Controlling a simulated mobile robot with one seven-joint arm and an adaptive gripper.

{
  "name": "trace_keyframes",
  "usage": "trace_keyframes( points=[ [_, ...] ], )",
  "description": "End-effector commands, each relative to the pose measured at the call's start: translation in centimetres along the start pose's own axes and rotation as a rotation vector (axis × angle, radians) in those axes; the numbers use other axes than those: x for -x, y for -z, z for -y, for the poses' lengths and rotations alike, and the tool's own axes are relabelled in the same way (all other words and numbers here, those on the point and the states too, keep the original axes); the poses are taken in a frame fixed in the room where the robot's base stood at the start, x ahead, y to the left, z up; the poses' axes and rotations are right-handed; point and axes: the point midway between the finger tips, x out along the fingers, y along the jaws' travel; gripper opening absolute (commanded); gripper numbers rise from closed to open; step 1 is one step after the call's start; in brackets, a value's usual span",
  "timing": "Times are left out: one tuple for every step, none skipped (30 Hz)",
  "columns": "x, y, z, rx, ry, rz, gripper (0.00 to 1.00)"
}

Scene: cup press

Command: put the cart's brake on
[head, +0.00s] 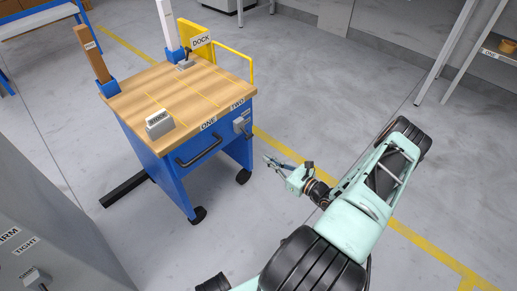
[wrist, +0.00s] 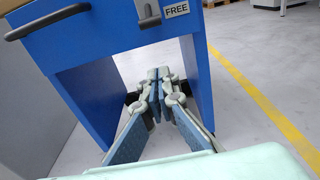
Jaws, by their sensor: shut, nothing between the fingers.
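The blue cart (head: 172,175) with a wooden top stands left of centre in the head view. Its blue front also shows in the wrist view (wrist: 100,45). A small grey lever unit (head: 241,125) sits on the cart's front at the right, under the label TWO. In the wrist view the lever (wrist: 148,12) is at the top, cut off by the frame, beside a FREE label (wrist: 176,10). My gripper (head: 268,160) is shut and empty, in front of the cart, apart from the lever and lower than it. Its closed fingers (wrist: 158,76) show before the cart's open underside.
A black drawer handle (head: 199,152) sticks out of the cart's front. Black castors (head: 243,176) stand on the floor. A grey cabinet (head: 45,230) is at lower left. A yellow rail (head: 236,62) is behind the cart. The floor at right is open, with a shelf (head: 488,60) beyond.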

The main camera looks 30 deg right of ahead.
Motion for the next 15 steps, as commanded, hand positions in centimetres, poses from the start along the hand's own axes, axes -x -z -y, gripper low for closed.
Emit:
trace_keyframes(
  points=[
    [-0.6,0.1,-0.1,0.001,-0.003,0.001,0.00],
    [-0.9,0.1,-0.1,0.001,-0.003,0.001,0.00],
    [-1.5,0.1,-0.1,0.001,-0.004,0.002,0.00],
    [-2.1,0.2,-0.1,0.001,-0.004,0.002,0.00],
    [-2.7,0.2,-0.1,0.001,-0.004,0.002,0.00],
    [-3.5,0.2,-0.1,0.002,-0.005,0.001,0.00],
    [-4.1,0.3,-0.1,0.002,-0.004,0.002,0.00],
    [-4.8,0.2,-0.1,0.002,-0.005,0.002,0.00],
    [-5.7,0.3,-0.1,0.002,-0.005,0.002,0.00],
    [-6.4,0.3,-0.1,0.002,-0.004,0.001,0.00],
    [-7.0,0.3,-0.1,0.002,-0.005,0.001,0.00],
    [-7.9,0.3,-0.1,0.002,-0.005,0.002,0.00],
    [-8.6,0.3,-0.1,0.002,-0.004,0.001,0.00],
    [-9.2,0.3,-0.1,0.003,-0.005,0.001,0.00],
    [-10.1,0.3,-0.1,0.003,-0.004,0.002,0.00]
  ],
)
